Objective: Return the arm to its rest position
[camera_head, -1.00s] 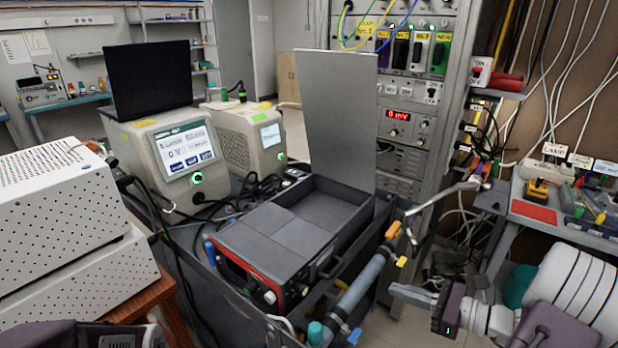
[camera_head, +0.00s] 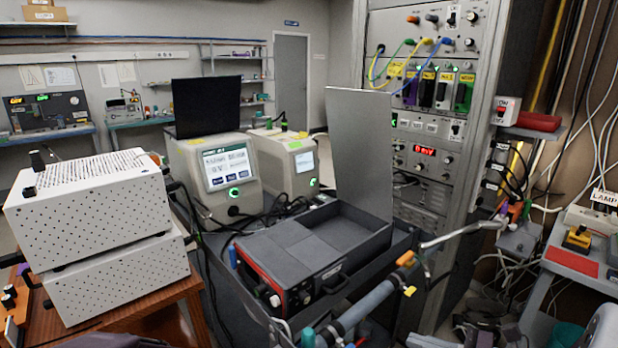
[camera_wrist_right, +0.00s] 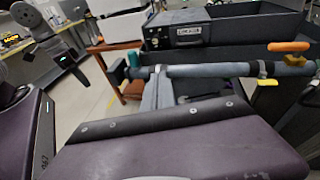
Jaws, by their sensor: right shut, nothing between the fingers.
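My right gripper (camera_head: 425,341) is at the bottom edge of the head view, right of centre and mostly cut off. In the right wrist view its narrow grey fingers (camera_wrist_right: 158,90) are together and empty, in front of a horizontal grey tube (camera_wrist_right: 205,71). They look clear of it, but depth is hard to judge. A white part of my right arm is at the lower right corner of the head view. My left gripper (camera_wrist_right: 68,60) seems to show small at the left of the right wrist view; its fingers are unclear.
An open dark case (camera_head: 300,262) with its lid raised (camera_head: 359,150) stands in a dark cart. The grey tube (camera_head: 365,305) lies along the cart's near side. White perforated boxes (camera_head: 105,200) stand left, an instrument rack (camera_head: 430,130) behind, a side table (camera_head: 585,262) right.

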